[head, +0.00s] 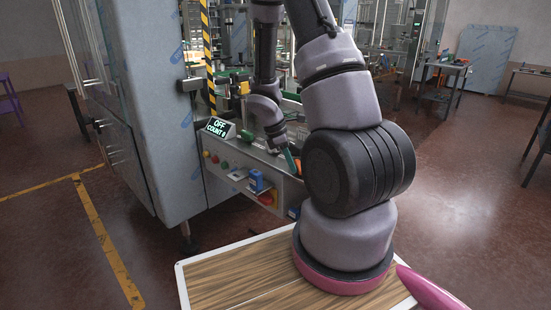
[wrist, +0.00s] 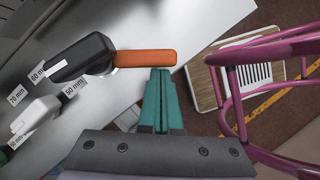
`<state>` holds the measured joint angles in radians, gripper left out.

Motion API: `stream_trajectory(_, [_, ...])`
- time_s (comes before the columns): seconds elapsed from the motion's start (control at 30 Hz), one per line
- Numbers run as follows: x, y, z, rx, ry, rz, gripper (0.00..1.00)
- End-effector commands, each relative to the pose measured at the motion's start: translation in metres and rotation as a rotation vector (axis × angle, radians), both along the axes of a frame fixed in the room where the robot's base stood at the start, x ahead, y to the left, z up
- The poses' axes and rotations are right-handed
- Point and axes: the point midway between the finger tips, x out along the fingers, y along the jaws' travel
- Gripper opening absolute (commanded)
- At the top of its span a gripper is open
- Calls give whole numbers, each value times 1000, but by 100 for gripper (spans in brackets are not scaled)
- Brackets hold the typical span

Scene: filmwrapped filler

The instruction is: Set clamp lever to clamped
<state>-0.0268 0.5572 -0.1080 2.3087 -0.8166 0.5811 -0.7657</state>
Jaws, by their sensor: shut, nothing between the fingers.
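The clamp lever is a black arm (wrist: 82,58) with an orange handle (wrist: 146,58), lying over the grey machine top in the wrist view. The handle points right, towards the edge of that top. My gripper (wrist: 160,74) has teal fingers pressed together with nothing between them. Its tips are right at the handle's near side; I cannot tell whether they touch it. In the head view my gripper (head: 291,160) is low beside the machine's front panel, with a bit of the orange handle (head: 298,166) by it, and my arm hides most of the lever.
On the machine front are a display (head: 217,128) reading OFF and COUNT 0, buttons (head: 215,159), a blue part (head: 257,181) and a red knob (head: 267,198). A tall cabinet (head: 150,100) stands left.

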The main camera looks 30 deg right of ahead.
Motion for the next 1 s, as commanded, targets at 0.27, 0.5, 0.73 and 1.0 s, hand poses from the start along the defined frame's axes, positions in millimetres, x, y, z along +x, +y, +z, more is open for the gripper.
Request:
stream_trajectory(0.27, [-3, -4, 0, 0, -1, -2, 0])
stream_trajectory(0.5, [-3, -5, 0, 0, -1, -2, 0])
stream_trajectory(0.73, [-3, -5, 0, 0, -1, -2, 0])
stream_trajectory(1.0, [0, 3, 0, 1, -1, -2, 0])
